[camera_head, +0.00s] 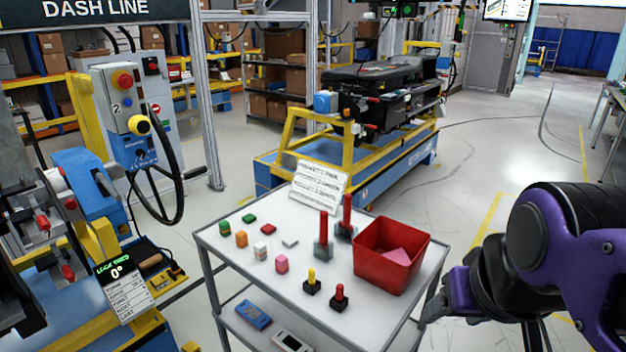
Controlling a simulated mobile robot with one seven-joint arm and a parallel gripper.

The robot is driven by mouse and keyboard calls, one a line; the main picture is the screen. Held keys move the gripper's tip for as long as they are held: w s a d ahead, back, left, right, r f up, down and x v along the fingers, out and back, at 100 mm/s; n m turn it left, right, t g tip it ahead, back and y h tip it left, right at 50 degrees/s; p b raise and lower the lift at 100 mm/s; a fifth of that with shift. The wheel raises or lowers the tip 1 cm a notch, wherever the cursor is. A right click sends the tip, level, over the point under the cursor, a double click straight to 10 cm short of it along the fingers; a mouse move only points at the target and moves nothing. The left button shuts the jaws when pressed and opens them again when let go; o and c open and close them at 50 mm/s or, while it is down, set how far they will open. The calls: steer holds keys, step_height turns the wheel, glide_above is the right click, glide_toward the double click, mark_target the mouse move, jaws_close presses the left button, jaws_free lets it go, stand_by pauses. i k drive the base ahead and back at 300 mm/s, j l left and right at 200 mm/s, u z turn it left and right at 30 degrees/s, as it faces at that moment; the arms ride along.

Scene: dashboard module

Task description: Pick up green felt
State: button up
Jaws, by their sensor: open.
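A small flat green piece (249,218), which looks like the green felt, lies on the white cart top (345,313) near its back left corner. A green block with a reddish lower part (225,229) stands just left of it, and a flat red piece (268,229) lies to its right. My gripper (436,308) is at the cart's right edge, far from the green piece and beyond the red bin. It is open, with nothing seen in it; its fingertips are small and partly unclear.
A red bin (373,270) with a pink piece inside stands at the cart's right. Two tall red-handled tools (323,245) stand beside it. Several small blocks and two short knobbed pieces (312,284) sit nearer. A sign (318,184) stands at the back edge.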

mark_target(249, 218)
steer(key=k+u, duration=0.2)
steer(key=u, duration=1.6)
steer(key=l+u, duration=0.1)
steer(key=u, duration=0.25)
steer(key=i+l+u, duration=0.1)
steer(key=u, duration=0.25)
steer(key=j+z, duration=0.1)
steer(key=z, duration=0.3)
steer(key=k+j+z, duration=0.1)
steer(key=z, duration=0.3)
steer(key=k+j+z, duration=0.1)
steer(key=z, duration=0.7)
steer(key=l+u, duration=0.4)
steer(key=l, duration=0.25)
